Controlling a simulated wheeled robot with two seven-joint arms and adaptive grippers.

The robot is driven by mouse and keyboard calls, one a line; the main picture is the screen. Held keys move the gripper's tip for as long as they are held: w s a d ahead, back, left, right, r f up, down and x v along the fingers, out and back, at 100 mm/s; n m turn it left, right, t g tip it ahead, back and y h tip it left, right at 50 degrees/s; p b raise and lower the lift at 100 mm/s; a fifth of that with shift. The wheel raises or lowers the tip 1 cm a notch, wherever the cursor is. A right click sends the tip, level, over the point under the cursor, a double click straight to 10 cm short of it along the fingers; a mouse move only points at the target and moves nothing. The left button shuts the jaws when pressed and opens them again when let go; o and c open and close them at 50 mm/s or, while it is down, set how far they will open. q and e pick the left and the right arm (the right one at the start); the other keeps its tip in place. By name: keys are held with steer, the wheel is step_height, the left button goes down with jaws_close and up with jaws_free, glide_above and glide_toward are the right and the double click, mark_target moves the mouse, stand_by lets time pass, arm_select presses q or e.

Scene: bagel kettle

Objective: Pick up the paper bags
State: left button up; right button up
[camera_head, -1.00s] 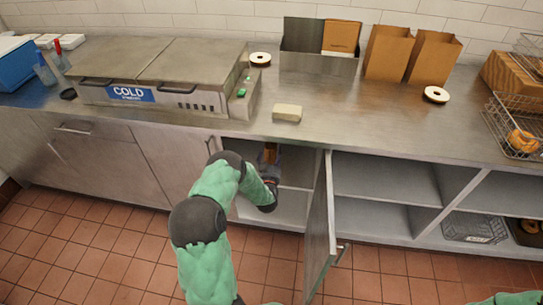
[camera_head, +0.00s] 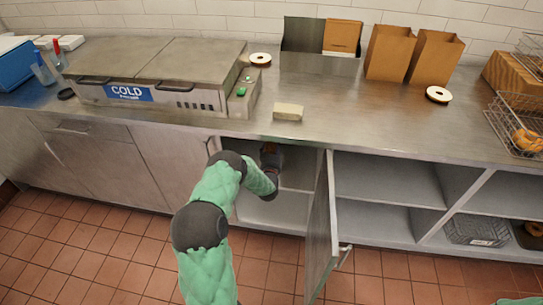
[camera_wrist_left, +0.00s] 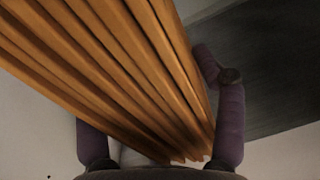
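A stack of folded brown paper bags (camera_wrist_left: 120,70) fills much of the left wrist view, running from the upper left to the lower middle. My left gripper (camera_head: 271,156) reaches into the open lower cabinet, its fingers largely hidden by the cabinet and wrist. In the left wrist view its purple fingers stand wide apart, with the stack's near end between them. The stack hides the upper part of the left finger. The right finger lies close to the stack; I cannot tell whether it touches. My right gripper is out of view.
The open cabinet door (camera_head: 321,235) stands just right of my left arm. The counter edge is above the gripper. Two upright brown bags (camera_head: 388,52) (camera_head: 434,57) and a metal holder (camera_head: 300,55) stand on the counter. Shelves (camera_head: 385,180) to the right are mostly empty.

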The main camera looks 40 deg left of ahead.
arm_select(q)
steer(key=shift+c, duration=1.2)
steer(key=shift+r, duration=0.1)
steer(key=shift+r, duration=0.1)
